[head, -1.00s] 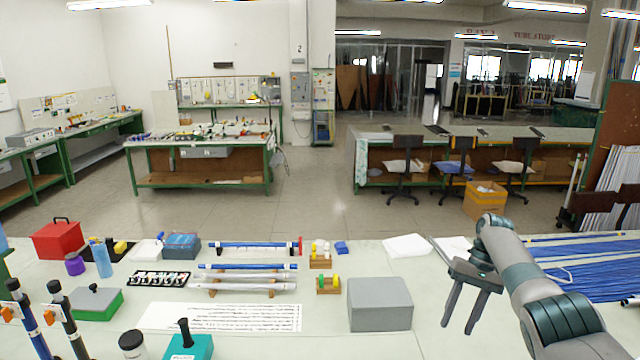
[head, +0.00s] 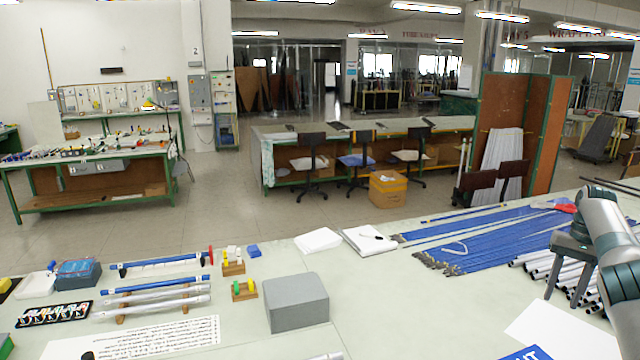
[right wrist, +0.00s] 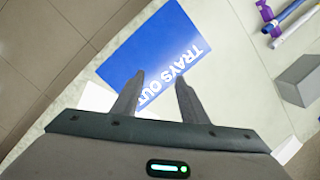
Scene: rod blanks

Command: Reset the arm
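My right gripper (head: 562,296) hangs at the right of the head view, above the right part of the bench, near the pale tubes. In the right wrist view my right gripper (right wrist: 160,78) has its two fingers apart with nothing between them. Beyond the fingertips lies a blue sign (right wrist: 150,48) reading "TRAYS OUT", on the pale bench top. The sign's edge also shows at the bottom of the head view (head: 526,354). My left gripper is not in view.
Blue rods (head: 490,238) and pale tubes (head: 538,262) lie on the bench at the right. A grey box (head: 298,303) stands near the middle. A rod rack (head: 122,308) and printed sheet (head: 150,342) are at left. Bare bench lies right of the box.

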